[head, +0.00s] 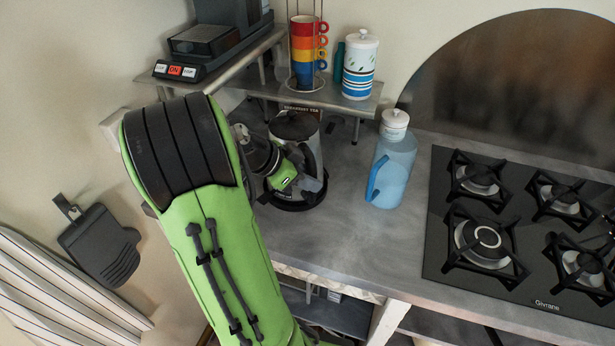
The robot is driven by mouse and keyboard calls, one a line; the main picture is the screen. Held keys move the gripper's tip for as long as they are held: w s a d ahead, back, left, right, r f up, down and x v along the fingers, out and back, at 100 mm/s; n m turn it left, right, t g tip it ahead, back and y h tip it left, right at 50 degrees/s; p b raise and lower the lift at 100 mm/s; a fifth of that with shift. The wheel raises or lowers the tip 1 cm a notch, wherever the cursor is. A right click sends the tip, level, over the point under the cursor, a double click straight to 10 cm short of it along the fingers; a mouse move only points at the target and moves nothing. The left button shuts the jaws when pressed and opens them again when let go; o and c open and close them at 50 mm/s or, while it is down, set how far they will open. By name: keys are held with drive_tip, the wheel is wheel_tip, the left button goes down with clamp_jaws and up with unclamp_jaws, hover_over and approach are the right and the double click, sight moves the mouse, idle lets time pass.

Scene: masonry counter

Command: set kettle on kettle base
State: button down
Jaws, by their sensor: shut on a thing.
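The kettle (313,150), with a pale shiny body and a black lid, stands upright on the grey counter's left part, under the small shelf. A black round base (297,205) shows beneath it. The kettle looks lined up over this base, but I cannot tell if it is fully seated or slightly above. My gripper (311,184) is at the kettle's front side, shut on it, probably at the handle. My arm and gripper hide the kettle's left and front parts and the exact grip.
A blue jug (392,165) with a white lid stands right of the kettle. A gas hob (520,235) fills the counter's right. Above, a metal shelf (340,97) bears stacked colored cups (305,50) and a white-blue canister (359,68). Counter between jug and front edge is clear.

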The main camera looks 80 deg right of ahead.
drive_tip(key=c, duration=1.2)
unclamp_jaws()
drive_tip(key=shift+o, duration=0.2)
drive_tip(key=p+v, duration=0.6)
drive_tip(key=v, duration=0.5)
drive_tip(key=shift+p, duration=0.3)
